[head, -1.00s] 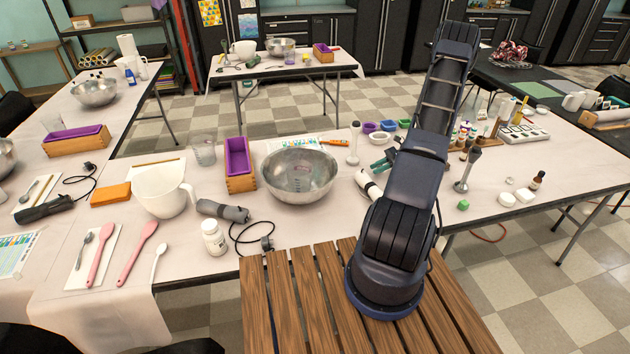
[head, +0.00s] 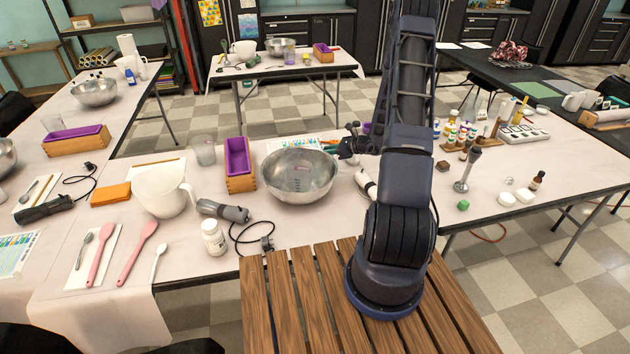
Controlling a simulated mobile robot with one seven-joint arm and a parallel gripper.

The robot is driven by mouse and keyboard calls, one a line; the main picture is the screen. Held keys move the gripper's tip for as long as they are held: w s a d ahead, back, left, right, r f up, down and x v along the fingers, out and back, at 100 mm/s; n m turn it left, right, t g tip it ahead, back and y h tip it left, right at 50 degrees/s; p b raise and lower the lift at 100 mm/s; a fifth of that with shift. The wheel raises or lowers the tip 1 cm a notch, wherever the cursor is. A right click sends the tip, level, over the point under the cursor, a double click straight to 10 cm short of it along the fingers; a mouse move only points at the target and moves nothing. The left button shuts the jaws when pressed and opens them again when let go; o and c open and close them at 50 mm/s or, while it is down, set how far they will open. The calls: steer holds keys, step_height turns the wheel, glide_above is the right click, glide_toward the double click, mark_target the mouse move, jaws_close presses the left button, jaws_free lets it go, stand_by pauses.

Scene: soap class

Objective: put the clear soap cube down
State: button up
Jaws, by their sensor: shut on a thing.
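My gripper (head: 345,150) is beside the right rim of the steel bowl (head: 300,180), reaching in from behind my dark arm. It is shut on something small. The jaws are dark and tiny in this view, and what is between them is hard to make out. The clear soap cube does not show distinctly anywhere else. The steel bowl stands upright on the pale table; some marks show inside it.
A purple loaf mould (head: 238,160) and a white jug (head: 163,190) stand left of the bowl. A white-and-black tool (head: 366,184) lies right of it.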

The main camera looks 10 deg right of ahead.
steer(key=shift+w+a+r+m+t+h, duration=0.15)
steer(key=shift+w+r+m+t, duration=0.1)
steer(key=shift+w, duration=0.15)
steer(key=shift+w+a+r+m+t+h, duration=0.1)
steer(key=shift+w+a+m+t+h, duration=0.05)
steer(key=shift+w+m+t, duration=0.15)
steer(key=shift+m+t+h, duration=0.45)
steer(key=shift+m+h, duration=0.05)
steer(key=shift+m, duration=0.05)
steer(key=shift+w+d+f, duration=0.1)
steer(key=shift+w+f, duration=0.2)
steer(key=shift+f, duration=0.95)
steer(key=shift+w+a+f, duration=0.1)
steer(key=shift+w+f, duration=0.2)
steer(key=shift+f, duration=0.9)
steer(key=shift+w+d+f, duration=0.1)
steer(key=shift+w+f, duration=0.2)
steer(key=shift+f, duration=0.95)
steer(key=shift+f, duration=0.1)
steer(key=o, duration=0.9)
steer(key=shift+o, duration=0.2)
